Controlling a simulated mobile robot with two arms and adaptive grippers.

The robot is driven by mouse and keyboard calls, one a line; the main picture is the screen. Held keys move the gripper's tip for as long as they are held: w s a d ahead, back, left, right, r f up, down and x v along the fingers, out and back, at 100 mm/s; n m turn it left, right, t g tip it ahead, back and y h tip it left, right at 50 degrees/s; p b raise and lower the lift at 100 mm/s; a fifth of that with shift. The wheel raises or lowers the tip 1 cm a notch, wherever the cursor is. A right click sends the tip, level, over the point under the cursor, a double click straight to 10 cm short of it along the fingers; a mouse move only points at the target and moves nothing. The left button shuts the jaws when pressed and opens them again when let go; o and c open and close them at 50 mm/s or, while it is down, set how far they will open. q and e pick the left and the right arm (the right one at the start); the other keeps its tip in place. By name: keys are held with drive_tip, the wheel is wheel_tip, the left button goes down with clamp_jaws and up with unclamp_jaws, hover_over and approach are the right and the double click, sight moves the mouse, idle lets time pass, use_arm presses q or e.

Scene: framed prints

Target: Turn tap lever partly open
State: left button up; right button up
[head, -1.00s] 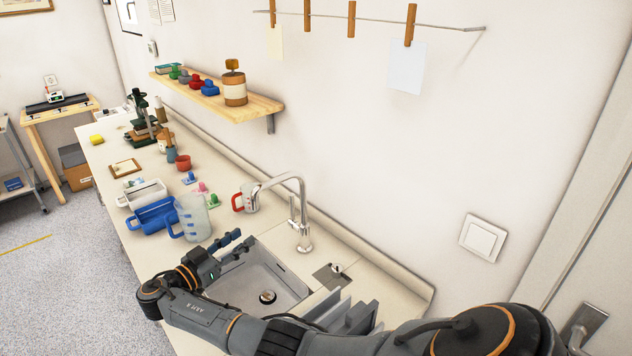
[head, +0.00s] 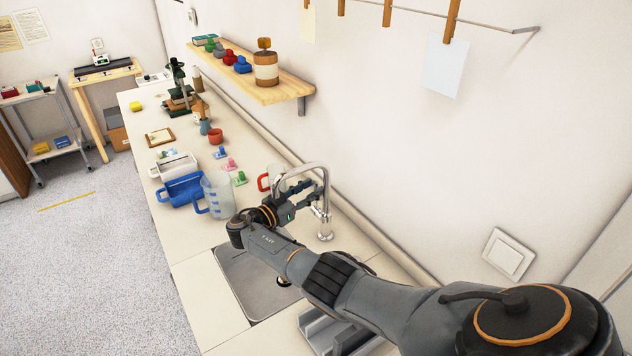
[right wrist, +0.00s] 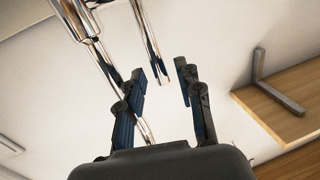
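The chrome tap (head: 325,228) stands behind the sink, its curved spout arching to the left. Its small lever shows only in part, close to my right gripper (head: 303,204). In the right wrist view, the thick tap body (right wrist: 76,18) is at the upper left. A slim chrome rod (right wrist: 147,38), seemingly the lever, comes down from the top toward the gap between the fingers of my right gripper (right wrist: 163,85). These fingers are apart, with one on each side of the rod's end; I cannot tell whether they touch it. My left gripper is out of view.
The grey sink (head: 232,285) lies partly under my right arm. A clear jug (head: 217,197), a blue container (head: 180,190) and a red-handled cup (head: 266,182) stand left of the tap. A wooden shelf (head: 285,93) juts from the wall above the worktop.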

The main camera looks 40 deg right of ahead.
drive_tip(key=shift+w+d, duration=0.1)
drive_tip(key=shift+d, duration=1.15)
clamp_jaws()
